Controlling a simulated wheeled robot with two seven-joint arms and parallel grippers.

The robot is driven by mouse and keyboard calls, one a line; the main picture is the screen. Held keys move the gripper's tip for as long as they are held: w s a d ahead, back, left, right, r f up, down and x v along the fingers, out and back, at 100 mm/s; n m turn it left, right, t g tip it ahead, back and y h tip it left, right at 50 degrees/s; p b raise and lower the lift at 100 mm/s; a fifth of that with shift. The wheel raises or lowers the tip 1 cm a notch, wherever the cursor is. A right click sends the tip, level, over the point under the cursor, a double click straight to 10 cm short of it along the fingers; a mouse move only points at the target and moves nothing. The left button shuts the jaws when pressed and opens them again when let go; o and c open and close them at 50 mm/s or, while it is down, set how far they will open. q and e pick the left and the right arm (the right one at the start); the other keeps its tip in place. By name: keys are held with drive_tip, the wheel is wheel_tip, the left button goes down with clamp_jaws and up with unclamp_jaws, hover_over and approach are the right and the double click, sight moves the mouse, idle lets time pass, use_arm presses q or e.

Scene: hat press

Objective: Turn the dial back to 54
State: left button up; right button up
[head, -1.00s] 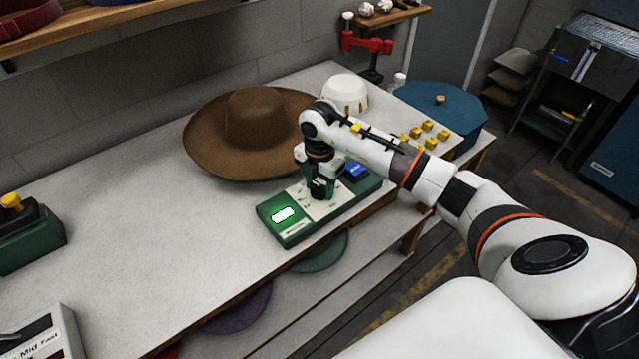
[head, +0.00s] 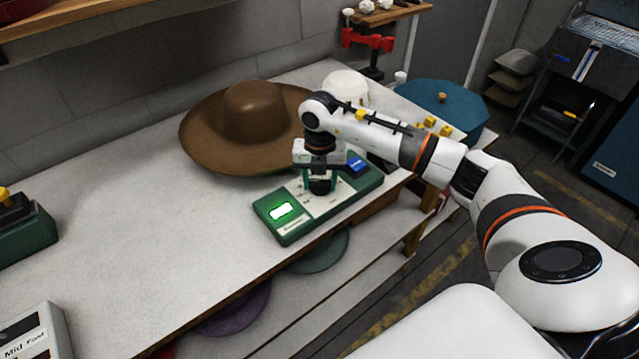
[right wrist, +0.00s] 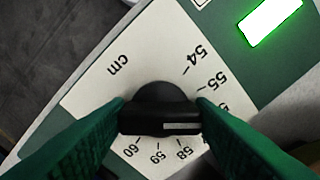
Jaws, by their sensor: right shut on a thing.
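The dial (right wrist: 158,98) is a black round knob with a raised bar, on a pale scale plate marked cm. My right gripper (head: 320,186) is over the green box (head: 285,232) and shut on the dial's bar; its green fingers lie either side of the bar in the right wrist view (right wrist: 160,119). A white line on the bar points right, toward the finger, below the 55 and a partly hidden number. The 54 (right wrist: 204,56) is further up the scale; 58, 59 and 60 show below the bar. A number behind the right finger is hidden. My left gripper is out of view.
A lit green display (head: 281,211) and a blue button (head: 357,164) are on the same box. A brown hat (head: 250,118) stands just behind it. A white hat form (head: 346,86) is behind my arm. The table's left middle is clear.

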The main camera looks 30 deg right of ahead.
sight(321, 182)
drive_tip(key=n+b, duration=0.3)
drive_tip(key=n, duration=0.3)
drive_tip(key=shift+d, duration=0.1)
drive_tip(key=n+b, duration=0.2)
drive_tip(key=n, duration=0.3)
drive_tip(key=shift+r, duration=0.1)
drive_tip(key=shift+n+b, duration=0.3)
drive_tip(key=o, duration=1)
wheel_tip(321, 182, up, 12)
drive_tip(key=shift+b, duration=0.7)
